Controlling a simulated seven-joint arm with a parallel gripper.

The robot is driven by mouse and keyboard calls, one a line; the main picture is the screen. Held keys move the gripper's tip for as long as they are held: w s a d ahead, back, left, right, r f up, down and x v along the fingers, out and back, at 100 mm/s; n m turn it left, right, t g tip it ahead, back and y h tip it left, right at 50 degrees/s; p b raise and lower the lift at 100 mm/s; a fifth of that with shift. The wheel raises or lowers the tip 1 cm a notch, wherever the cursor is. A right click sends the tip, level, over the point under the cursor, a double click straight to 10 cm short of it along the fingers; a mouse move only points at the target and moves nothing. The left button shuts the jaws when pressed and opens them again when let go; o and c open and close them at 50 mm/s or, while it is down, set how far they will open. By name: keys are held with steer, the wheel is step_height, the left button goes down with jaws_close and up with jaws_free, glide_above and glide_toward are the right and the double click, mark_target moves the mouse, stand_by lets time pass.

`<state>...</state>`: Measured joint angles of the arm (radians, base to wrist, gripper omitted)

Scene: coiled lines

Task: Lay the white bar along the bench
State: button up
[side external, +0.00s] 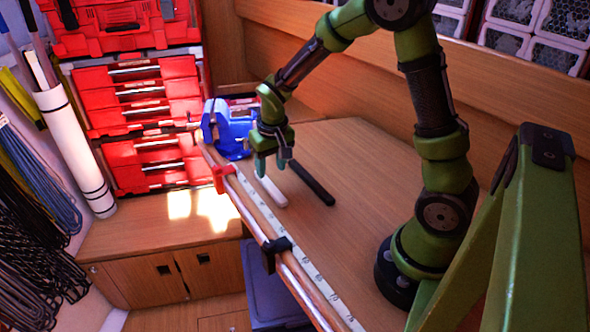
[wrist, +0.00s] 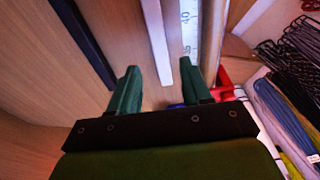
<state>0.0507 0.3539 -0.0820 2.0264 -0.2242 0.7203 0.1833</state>
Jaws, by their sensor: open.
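The white bar (side external: 273,194) lies on the wooden bench top (side external: 345,150), close to the ruler strip on its front edge and at most slightly angled to it. It also shows in the wrist view (wrist: 155,40), its near end between the fingertips as seen from there. My gripper (side external: 272,165) is open, pointing down over the far end of the bar. In the wrist view its green fingers (wrist: 160,82) are spread wide with nothing gripped. Whether the fingertips are level with the bar is hard to tell.
A black bar (side external: 312,183) lies right of the white bar. The ruler strip (side external: 290,240) runs along the edge, with a red clamp (side external: 225,178) and a black clamp (side external: 275,252). A blue vise (side external: 228,128) stands behind my gripper. The bench's right side is clear.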

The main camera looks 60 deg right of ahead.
mark_target(274, 190)
steer(key=s+a+r+t+y, duration=0.1)
steer(key=s+a+r, duration=0.25)
steer(key=r, duration=0.35)
steer(key=s+a+r+t, duration=0.2)
steer(key=s+r, duration=0.2)
steer(key=r, duration=0.3)
steer(key=s+a+r+n+t+y, duration=0.1)
steer(key=s+a+r+t, duration=0.1)
steer(key=s, duration=0.6)
steer(key=shift+a+r+t+y, duration=0.3)
steer(key=shift+a+r+y, duration=0.1)
steer(key=shift+a+r, duration=0.5)
